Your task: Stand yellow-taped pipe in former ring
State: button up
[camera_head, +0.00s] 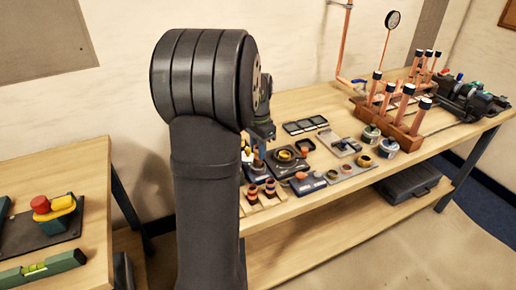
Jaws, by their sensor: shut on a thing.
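My gripper (260,150) shows only in part behind my large dark arm, low over the left part of the workbench. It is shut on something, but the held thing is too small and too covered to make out. A dark block with a yellow and black round piece (285,155) lies just right of the gripper; I cannot tell whether this is the former ring. Small yellow pieces (246,151) show at the arm's edge. I cannot pick out yellow tape on any pipe.
Capped copper pipes stand in a wooden rack (392,125) at the right. Tins (388,147), dark trays (305,125) and copper fittings (261,191) cover the workbench (300,221). A separate table (92,172) at left holds a red and yellow switch (53,208) and a green level (42,269).

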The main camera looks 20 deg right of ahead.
jog(key=shift+f, duration=1.05)
jog(key=shift+f, duration=0.65)
dwell(0.7)
jog(key=o, duration=0.7)
jog(key=shift+r, duration=0.15)
jog(key=shift+r, duration=5.4)
jog(key=shift+f, duration=0.1)
